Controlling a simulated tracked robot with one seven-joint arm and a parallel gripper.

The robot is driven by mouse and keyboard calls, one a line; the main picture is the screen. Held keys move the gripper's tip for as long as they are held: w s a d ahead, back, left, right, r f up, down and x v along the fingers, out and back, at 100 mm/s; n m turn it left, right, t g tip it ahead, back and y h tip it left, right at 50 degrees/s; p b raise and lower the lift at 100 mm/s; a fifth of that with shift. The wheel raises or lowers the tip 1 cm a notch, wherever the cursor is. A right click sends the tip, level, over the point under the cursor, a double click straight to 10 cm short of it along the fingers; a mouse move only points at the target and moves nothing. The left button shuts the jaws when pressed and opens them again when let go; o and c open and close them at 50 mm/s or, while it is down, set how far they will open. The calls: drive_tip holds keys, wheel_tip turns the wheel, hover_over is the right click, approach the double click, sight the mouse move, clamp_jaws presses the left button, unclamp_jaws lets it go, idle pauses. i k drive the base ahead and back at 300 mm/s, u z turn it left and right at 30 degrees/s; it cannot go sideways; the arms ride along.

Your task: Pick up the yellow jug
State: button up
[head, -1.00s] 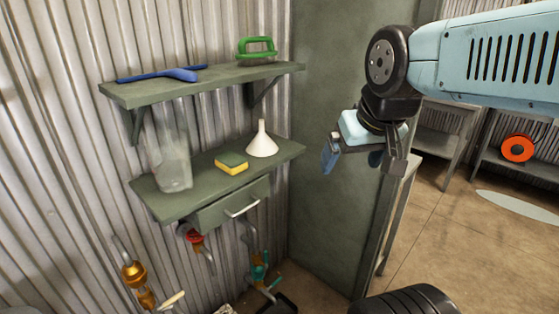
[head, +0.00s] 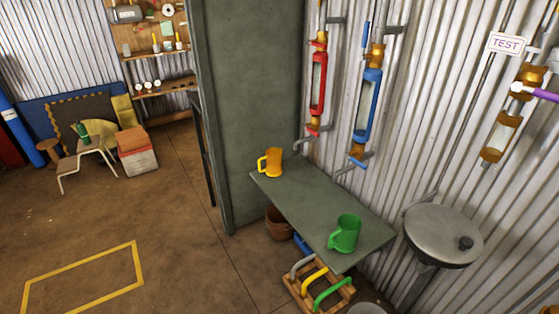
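The yellow jug (head: 271,162) stands upright on the far left end of a green-grey table (head: 314,208) in the head view. Its handle points to the left. It stands clear of the other objects. My gripper and arm do not show in the head view.
A green jug (head: 345,233) stands nearer on the same table. A grey-green partition (head: 247,110) rises behind the table's left end. A lidded metal bin (head: 443,235) stands right of the table. Pipes with red (head: 318,75) and blue (head: 368,100) fittings run up the corrugated wall. Open floor lies left.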

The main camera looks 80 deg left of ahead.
sight(274, 158)
drive_tip(key=u, duration=0.25)
drive_tip(key=i, duration=0.15)
drive_tip(key=u, duration=2.6)
drive_tip(key=k, duration=0.8)
drive_tip(key=u, duration=0.2)
drive_tip(key=i, duration=0.8)
drive_tip(key=z, duration=0.2)
